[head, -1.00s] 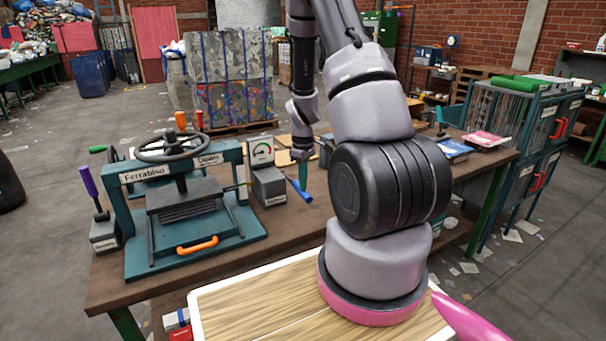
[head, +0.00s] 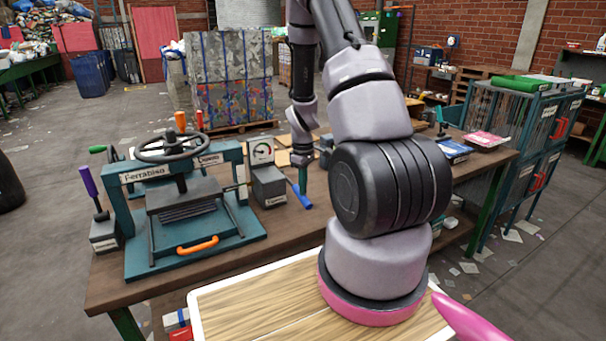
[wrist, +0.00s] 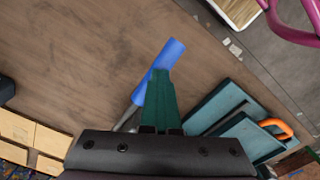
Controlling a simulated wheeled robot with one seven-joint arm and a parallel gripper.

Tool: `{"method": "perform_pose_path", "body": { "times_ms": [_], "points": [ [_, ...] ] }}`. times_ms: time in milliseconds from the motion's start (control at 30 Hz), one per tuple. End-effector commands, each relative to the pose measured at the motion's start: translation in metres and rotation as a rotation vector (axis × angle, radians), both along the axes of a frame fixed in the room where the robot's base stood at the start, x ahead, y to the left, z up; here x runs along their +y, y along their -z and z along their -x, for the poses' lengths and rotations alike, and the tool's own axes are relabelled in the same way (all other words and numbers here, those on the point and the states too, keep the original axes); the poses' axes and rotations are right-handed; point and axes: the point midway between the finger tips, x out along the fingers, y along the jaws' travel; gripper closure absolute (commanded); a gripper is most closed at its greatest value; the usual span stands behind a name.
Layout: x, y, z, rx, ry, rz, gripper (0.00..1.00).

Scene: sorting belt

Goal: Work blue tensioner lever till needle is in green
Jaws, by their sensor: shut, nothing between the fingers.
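The blue tensioner lever (head: 301,196) leans out over the bench, right of its grey base box (head: 269,186). In the wrist view the blue grip (wrist: 165,62) slopes up to the right on a grey rod. My gripper (head: 299,182) is shut and empty. Its teal fingers (wrist: 160,98) overlap the lower part of the grip in the wrist view; whether they touch it I cannot tell. The gauge (head: 262,152) stands behind the base box. Its dial looks mostly white with a dark arc; the needle is too small to read.
The teal press (head: 195,252) with its handwheel stands left of the lever. A purple-handled lever (head: 89,182) stands at the far left. The wooden bench (head: 290,228) is clear in front of the blue lever. Boxes lie at the bench's right end.

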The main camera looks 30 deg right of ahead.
Motion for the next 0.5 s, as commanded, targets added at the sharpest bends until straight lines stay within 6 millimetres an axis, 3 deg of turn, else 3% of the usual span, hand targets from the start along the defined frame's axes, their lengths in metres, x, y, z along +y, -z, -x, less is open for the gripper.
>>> {"method": "perform_pose_path", "body": {
  "times_ms": [167,500],
  "points": [
    [0.000,-0.003,-0.001,-0.003,-0.001,0.001,1.00],
    [0.000,-0.036,-0.001,-0.003,0.000,0.001,1.00]
  ]
}}
